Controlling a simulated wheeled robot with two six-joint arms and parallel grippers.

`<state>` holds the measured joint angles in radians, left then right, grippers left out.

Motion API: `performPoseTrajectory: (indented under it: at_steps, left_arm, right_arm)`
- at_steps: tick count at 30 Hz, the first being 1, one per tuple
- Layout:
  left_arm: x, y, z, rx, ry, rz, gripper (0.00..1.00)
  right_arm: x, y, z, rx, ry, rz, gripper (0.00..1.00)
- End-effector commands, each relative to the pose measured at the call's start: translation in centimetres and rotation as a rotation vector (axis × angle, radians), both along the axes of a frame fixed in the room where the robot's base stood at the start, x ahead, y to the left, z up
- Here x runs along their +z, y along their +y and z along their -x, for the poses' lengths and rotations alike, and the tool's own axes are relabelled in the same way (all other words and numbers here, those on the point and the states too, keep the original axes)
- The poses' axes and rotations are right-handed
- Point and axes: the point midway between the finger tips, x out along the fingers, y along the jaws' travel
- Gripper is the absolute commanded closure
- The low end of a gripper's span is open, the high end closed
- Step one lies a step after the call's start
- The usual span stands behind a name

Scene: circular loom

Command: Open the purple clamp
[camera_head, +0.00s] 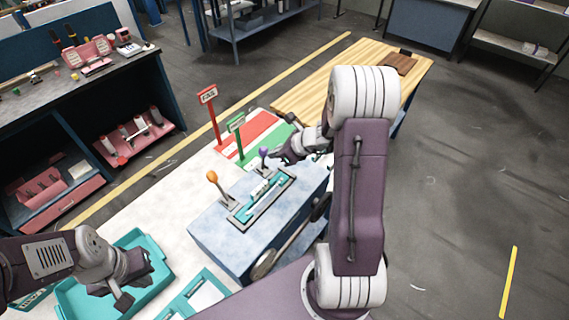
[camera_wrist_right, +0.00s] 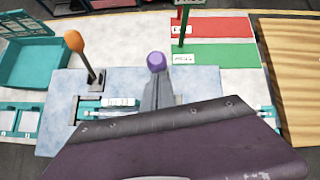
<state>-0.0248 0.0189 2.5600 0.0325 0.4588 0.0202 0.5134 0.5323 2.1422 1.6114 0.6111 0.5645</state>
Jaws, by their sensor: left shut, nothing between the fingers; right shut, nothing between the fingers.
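The purple clamp knob (camera_head: 263,152) stands at the far end of the blue box in the head view, and it also shows in the right wrist view (camera_wrist_right: 156,61). My right gripper (camera_head: 277,155) is shut and empty, with its tip close beside the knob. In the right wrist view its grey fingers (camera_wrist_right: 157,92) seem to lie just below the knob. Most of the clamp's lever is hidden, and I cannot tell whether they touch. My left gripper (camera_head: 122,297) is shut and empty over the teal tray (camera_head: 157,262).
An orange-knobbed lever (camera_head: 212,178) stands near the purple one on the blue box (camera_head: 212,232), with a teal slotted fixture (camera_head: 262,197) between. A red sign (camera_head: 208,95) and a green sign (camera_head: 236,122) stand behind. A wooden board (camera_head: 310,88) lies at the back right.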

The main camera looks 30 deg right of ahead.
Motion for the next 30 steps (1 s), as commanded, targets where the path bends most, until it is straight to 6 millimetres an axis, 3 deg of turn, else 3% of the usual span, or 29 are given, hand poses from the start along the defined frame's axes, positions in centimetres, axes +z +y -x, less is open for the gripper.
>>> performPoseTrajectory:
  at_steps: [8, 18, 30]
  left_arm:
    - [0.2, 0.0, 0.0, 0.0, 0.0, 0.0, 1.0]
    - [0.2, 0.0, 0.0, 0.0, 0.0, 0.0, 1.0]
    - [0.1, 0.0, 0.0, 0.0, 0.0, 0.0, 1.0]
  right_arm:
    - [1.2, 1.4, -3.2, 0.003, -0.002, 0.0, 1.0]
    - [1.2, 2.8, -6.6, 0.001, 0.0, 0.0, 1.0]
    - [0.8, 3.7, -8.8, 0.001, 0.0, -0.001, 1.0]
